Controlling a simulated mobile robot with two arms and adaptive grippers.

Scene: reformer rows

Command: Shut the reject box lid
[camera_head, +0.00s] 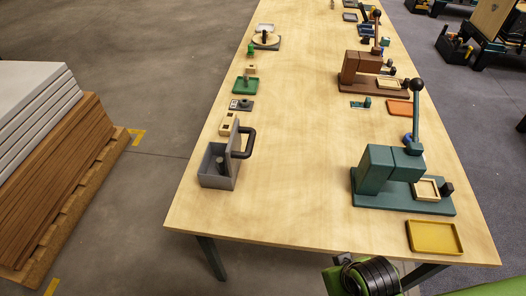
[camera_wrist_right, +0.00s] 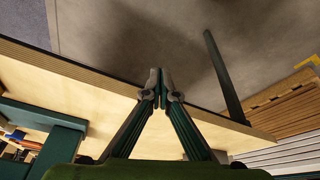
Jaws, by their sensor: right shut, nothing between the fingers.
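The grey reject box (camera_head: 213,182) stands at the near left of the wooden table in the head view. Its lid (camera_head: 234,158) is open and stands up along the box's right side. A black handle (camera_head: 252,143) sticks out to the right from the lid. Inside the box I see a small roundish grey thing. My right gripper (camera_wrist_right: 161,88) is shut and empty in the right wrist view, near the table's edge and away from the box. The box is not recognisable in that view. My left gripper is in neither view.
A teal lever press (camera_head: 385,172) stands at the near right of the table, with a yellow tray (camera_head: 434,237) before it. A brown press (camera_head: 370,76) stands farther back. Small parts line the left side behind the box. The table's middle is clear.

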